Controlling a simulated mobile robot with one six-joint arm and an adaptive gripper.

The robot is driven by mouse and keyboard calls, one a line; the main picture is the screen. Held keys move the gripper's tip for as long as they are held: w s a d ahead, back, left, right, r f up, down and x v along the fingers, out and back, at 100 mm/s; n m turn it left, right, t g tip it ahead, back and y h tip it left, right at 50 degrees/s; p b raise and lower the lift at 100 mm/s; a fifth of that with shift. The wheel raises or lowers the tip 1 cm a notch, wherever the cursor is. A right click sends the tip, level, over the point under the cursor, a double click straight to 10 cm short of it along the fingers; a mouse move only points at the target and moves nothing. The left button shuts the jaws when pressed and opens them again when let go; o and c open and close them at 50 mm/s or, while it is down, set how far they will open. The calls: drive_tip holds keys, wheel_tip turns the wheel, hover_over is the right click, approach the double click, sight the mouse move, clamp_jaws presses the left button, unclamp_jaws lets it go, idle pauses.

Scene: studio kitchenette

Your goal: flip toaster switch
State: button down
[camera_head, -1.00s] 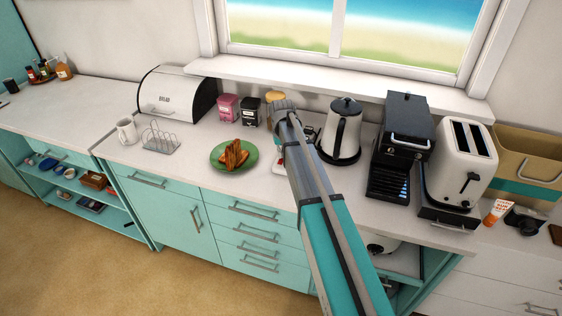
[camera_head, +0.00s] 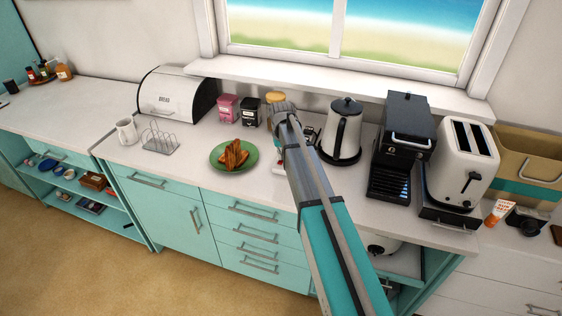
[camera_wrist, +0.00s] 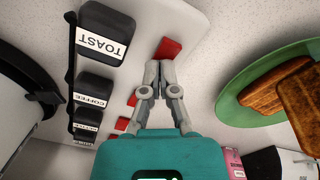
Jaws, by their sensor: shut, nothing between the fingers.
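In the wrist view, a white power strip (camera_wrist: 140,35) lies on the counter with a row of black plugs. The plug labelled TOAST (camera_wrist: 103,36) is at one end, and a red switch (camera_wrist: 169,47) sits beside it. My gripper (camera_wrist: 159,66) is shut and empty, with its tips right at the near edge of that switch; I cannot tell whether they touch. In the head view my own arm hides the gripper and most of the strip. The cream toaster (camera_head: 456,150) stands on the counter at the right.
The COFFEE plug (camera_wrist: 93,90) and another red switch (camera_wrist: 132,100) are close by on the strip. A green plate (camera_head: 219,164) with toast lies left of my arm. The kettle (camera_head: 342,135) and black coffee machine (camera_head: 402,135) stand to its right.

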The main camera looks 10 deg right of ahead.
drive_tip(key=shift+r, duration=0.1)
drive_tip(key=shift+r+p, duration=3.4)
drive_tip(key=shift+p, duration=0.15)
drive_tip(key=shift+s, duration=0.1)
drive_tip(key=s, duration=2.7)
drive_tip(key=shift+a, duration=0.4)
